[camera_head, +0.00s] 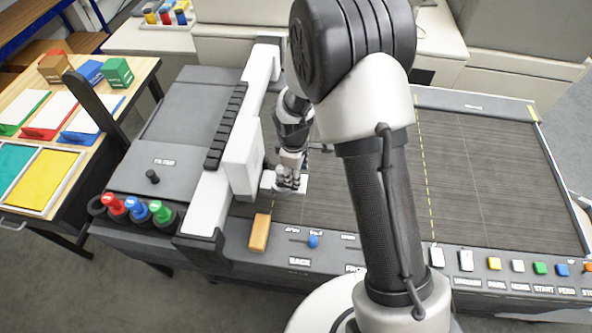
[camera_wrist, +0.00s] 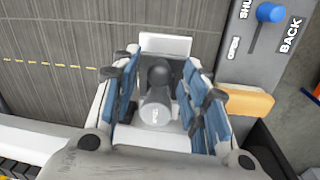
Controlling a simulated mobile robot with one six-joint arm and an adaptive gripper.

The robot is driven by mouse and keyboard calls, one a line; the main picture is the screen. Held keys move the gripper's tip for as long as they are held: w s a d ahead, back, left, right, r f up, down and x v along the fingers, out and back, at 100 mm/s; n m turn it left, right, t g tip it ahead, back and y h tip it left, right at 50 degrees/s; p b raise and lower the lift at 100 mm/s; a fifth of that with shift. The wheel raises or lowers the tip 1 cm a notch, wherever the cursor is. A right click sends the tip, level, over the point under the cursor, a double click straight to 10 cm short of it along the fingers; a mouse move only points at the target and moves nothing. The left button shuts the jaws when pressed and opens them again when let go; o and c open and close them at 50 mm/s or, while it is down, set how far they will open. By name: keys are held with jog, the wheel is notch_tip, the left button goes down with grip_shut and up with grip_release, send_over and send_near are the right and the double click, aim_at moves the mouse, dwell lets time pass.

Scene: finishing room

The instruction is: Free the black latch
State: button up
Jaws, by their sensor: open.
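My gripper (camera_wrist: 163,85) is open in the wrist view, with its blue-padded fingers on either side of a dark latch knob (camera_wrist: 159,75) on a grey rounded body (camera_wrist: 156,110). The knob appears between the fingers; I cannot tell whether either finger touches it. A white plate (camera_wrist: 166,45) lies just beyond it. In the head view my gripper (camera_head: 289,181) is low beside the white carriage head (camera_head: 243,158) of the gantry, over the dark bed. The latch is hidden there by my gripper. A separate black knob (camera_head: 152,176) stands on the grey FILTER lid (camera_head: 185,120).
A blue lever knob (camera_head: 313,241), also in the wrist view (camera_wrist: 270,13), is on the front panel near an orange block (camera_head: 260,232). Red, blue and green capped bottles (camera_head: 137,208) stand front left. The dark bed (camera_head: 480,160) is clear to the right.

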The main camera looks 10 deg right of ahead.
jog(key=shift+c, duration=0.3)
grip_shut()
dwell(0.5)
